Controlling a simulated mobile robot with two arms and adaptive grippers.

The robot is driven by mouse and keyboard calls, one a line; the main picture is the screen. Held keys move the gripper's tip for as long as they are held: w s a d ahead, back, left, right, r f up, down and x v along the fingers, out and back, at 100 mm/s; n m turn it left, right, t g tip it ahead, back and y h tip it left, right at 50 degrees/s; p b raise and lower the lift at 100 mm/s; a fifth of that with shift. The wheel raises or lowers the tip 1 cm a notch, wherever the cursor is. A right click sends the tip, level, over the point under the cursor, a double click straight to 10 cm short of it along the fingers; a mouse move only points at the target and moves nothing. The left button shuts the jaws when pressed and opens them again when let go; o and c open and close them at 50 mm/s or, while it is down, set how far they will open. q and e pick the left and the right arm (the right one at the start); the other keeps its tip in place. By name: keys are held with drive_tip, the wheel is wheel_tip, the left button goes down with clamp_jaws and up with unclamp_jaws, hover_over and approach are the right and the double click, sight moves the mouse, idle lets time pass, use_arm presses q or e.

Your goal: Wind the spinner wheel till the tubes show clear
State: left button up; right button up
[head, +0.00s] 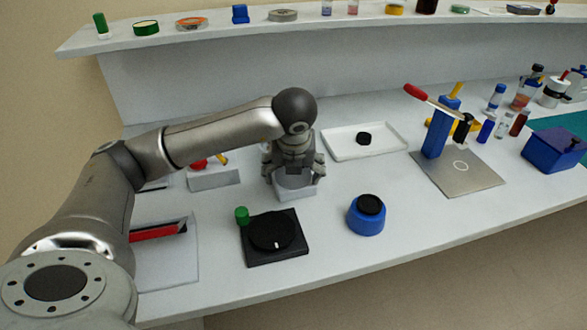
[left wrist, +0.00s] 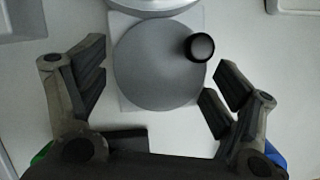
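The spinner is a pale unit on a light square base (head: 296,194), below my left gripper (head: 294,176). In the left wrist view its grey wheel (left wrist: 150,65) faces the camera, with a dark round knob (left wrist: 201,47) near the rim at upper right. My left gripper also shows there (left wrist: 157,85), open, with its fingers spread either side of the wheel. The right fingers are close to the knob, but I cannot tell whether they touch it. The gripper covers much of the spinner in the head view. I cannot make out the tubes. My right gripper is not in view.
In front stand a black plate (head: 255,258) with a dark disc and green knob, and a blue round jar (head: 366,222). A white tray (head: 340,153) lies behind. A blue press with a red lever (head: 433,138) stands to the right. A red-handled item (head: 158,232) lies left.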

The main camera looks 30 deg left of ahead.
use_arm(q)
drive_tip(key=shift+o, duration=0.5)
drive_tip(key=shift+r, duration=0.25)
drive_tip(key=shift+r, duration=0.1)
drive_tip(key=shift+r, duration=0.3)
drive_tip(key=v, duration=1.1)
drive_tip(key=shift+s, duration=0.25)
drive_tip(key=shift+d+r, duration=0.1)
drive_tip(key=shift+d, duration=0.05)
